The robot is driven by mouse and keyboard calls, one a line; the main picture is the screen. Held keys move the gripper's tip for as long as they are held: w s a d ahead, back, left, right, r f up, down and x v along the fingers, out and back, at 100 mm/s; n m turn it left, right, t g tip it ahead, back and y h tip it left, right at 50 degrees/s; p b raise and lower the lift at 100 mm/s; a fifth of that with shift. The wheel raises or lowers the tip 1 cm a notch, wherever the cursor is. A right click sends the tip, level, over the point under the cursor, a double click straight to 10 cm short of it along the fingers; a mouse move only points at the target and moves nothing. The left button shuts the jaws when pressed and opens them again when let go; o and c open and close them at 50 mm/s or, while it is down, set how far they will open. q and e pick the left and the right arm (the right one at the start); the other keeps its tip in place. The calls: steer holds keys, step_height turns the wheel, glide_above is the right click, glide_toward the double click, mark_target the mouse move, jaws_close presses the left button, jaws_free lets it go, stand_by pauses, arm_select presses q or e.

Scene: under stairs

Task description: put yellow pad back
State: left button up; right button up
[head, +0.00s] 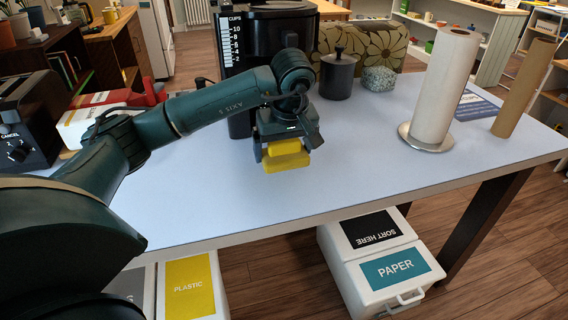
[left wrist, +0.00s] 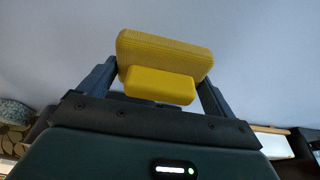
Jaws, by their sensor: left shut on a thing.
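The yellow pad (head: 287,161) is in my left gripper (head: 285,150), near the middle of the light blue table (head: 366,160) in the head view. The left wrist view shows the yellow pad (left wrist: 165,55) as a wide block with a smaller yellow block in front of it, between the two fingers of my left gripper (left wrist: 155,85). The gripper is shut on it. I cannot tell whether the pad touches the table or hangs just above it. My right gripper is not in view.
A black coffee maker (head: 270,40) and a dark lidded pot (head: 338,76) stand behind the gripper. A paper roll (head: 447,85) on a holder and a brown tube (head: 524,88) stand at the right. White bins (head: 375,262) are below the front edge. The front right tabletop is clear.

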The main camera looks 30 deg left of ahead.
mark_target(285, 153)
arm_select(q)
step_height(285, 153, down, 4)
steer(key=shift+r, duration=0.1)
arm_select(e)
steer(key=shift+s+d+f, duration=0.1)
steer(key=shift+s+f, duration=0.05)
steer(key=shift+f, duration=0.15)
arm_select(q)
steer(key=shift+f, duration=0.25)
steer(key=o, duration=0.6)
steer(key=shift+r, duration=0.15)
steer(key=shift+d+r, duration=0.1)
steer(key=shift+r, duration=0.15)
steer(key=v, duration=1.1)
steer(key=shift+s+r+p, duration=0.15)
steer(key=shift+r+p, duration=0.1)
steer(key=shift+p, duration=0.05)
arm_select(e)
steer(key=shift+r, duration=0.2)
